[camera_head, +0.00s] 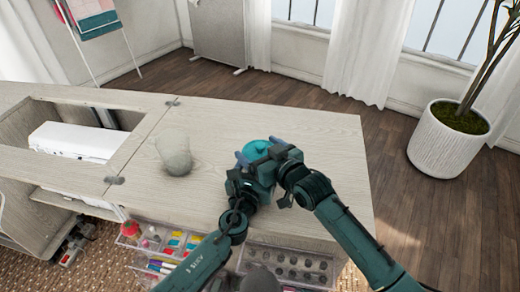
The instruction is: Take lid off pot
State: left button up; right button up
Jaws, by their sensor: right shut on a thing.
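A round teal thing (257,149), which looks like the lid or top of the pot, shows between the blue fingertips of my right gripper (258,152). My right gripper is shut on it over the right part of the cabinet top. The thing's lower part is hidden by my grippers, so I cannot tell whether lid and pot touch. My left gripper (262,173) is close in front of it, overlapping my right wrist, and its jaws cannot be made out.
A pale grey, rounded object (174,156) stands left on the wooden cabinet top (220,120). A white machine (75,141) sits in the left recess. Open drawers of sewing supplies (160,240) are at the front. A potted plant (447,140) stands right. The back of the top is clear.

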aim_at(260, 145)
jog(key=shift+r, duration=0.25)
jog(key=shift+r, duration=0.85)
jog(key=shift+r, duration=2)
pick_arm(q)
jog(key=o, duration=1.5)
jog(key=shift+c, duration=0.2)
